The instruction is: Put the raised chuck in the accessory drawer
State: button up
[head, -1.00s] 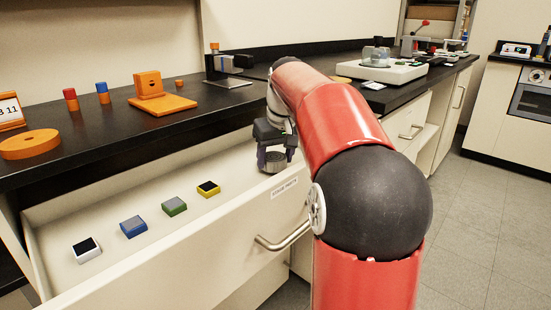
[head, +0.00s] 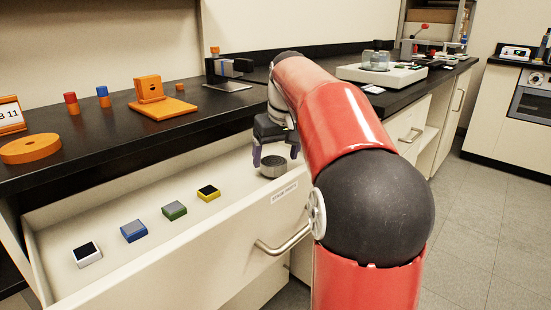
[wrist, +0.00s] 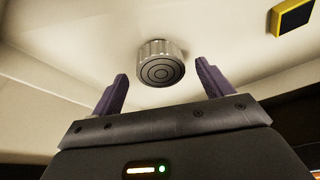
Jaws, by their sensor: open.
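The raised chuck, a short grey metal cylinder (head: 272,166) with a ridged side, stands in the open accessory drawer (head: 190,247) near its right end. In the wrist view the chuck (wrist: 160,64) shows its ringed top face, just beyond and between the fingertips. My gripper (head: 275,158) is open above the chuck, with nothing between its fingers. In the wrist view my gripper (wrist: 160,82) has its two purple-grey fingers spread wide and apart from the chuck.
In the drawer, left of the chuck, lie small blocks: white (head: 87,254), blue (head: 133,231), green (head: 174,210) and yellow (head: 208,193). Orange parts stand on the black counter (head: 110,128) behind. The drawer floor between blocks and chuck is bare.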

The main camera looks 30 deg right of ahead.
jog(key=p+v, duration=0.2)
jog(key=v, duration=0.8)
